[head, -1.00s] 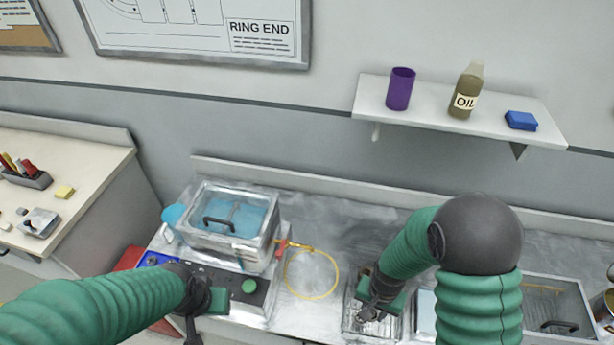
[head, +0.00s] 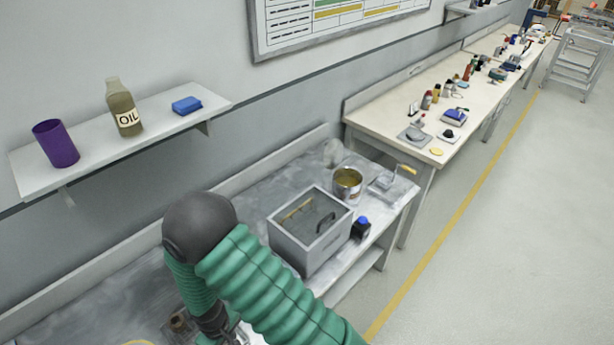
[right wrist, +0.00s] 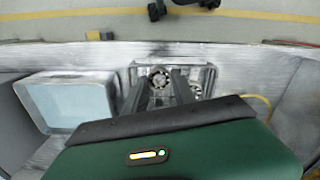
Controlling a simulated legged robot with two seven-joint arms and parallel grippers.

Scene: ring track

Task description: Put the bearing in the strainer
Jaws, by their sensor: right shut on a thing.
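In the right wrist view, the bearing (right wrist: 159,76), a small metal ring, sits between the fingertips of my right gripper (right wrist: 160,82). The gripper is shut on it, over a metal tray (right wrist: 208,72). A second round metal part (right wrist: 195,89) lies in the tray beside the right finger. In the head view my right gripper (head: 215,325) is low at the bottom edge, partly hidden by my arm. I cannot clearly identify the strainer. A grey open box (head: 300,254) on the bench has a dark handle inside. My left gripper is out of view.
Right of the box stand a tin (head: 347,186), a dark jar with a blue top (head: 361,228) and a small metal piece with a yellow handle (head: 391,184). A wall shelf (head: 75,160) hangs above. A pale container (right wrist: 65,102) is left of the tray.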

